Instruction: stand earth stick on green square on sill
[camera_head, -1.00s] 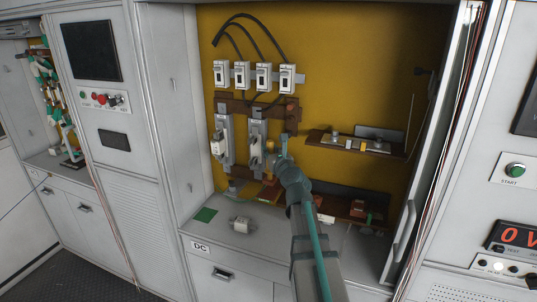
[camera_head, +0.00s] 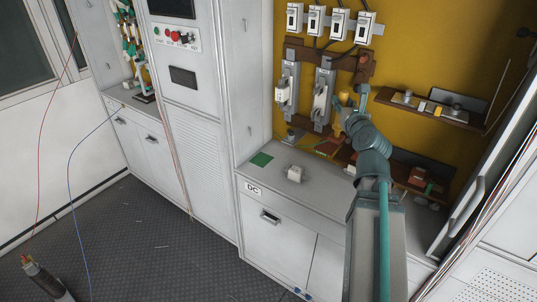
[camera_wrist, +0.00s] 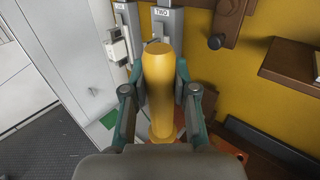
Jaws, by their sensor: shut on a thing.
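The earth stick (camera_wrist: 157,95) shows in the wrist view as a thick yellow handle, upright in the picture between the fingers of my gripper (camera_wrist: 160,75). My gripper is shut on it. In the head view my gripper (camera_head: 350,105) is in front of the yellow back panel, beside the fuse holder marked TWO in the wrist view. Only a little yellow shows there; the rest of the stick is hidden. The green square (camera_head: 261,160) lies bare on the grey sill (camera_head: 262,178), left of and below my gripper. Its edge also shows in the wrist view (camera_wrist: 109,120).
A small white block (camera_head: 295,174) sits on the sill right of the green square. Two fuse holders (camera_head: 287,88) hang on the panel. A brown shelf (camera_head: 455,116) juts out at right. A dark cable end (camera_head: 45,280) is at lower left.

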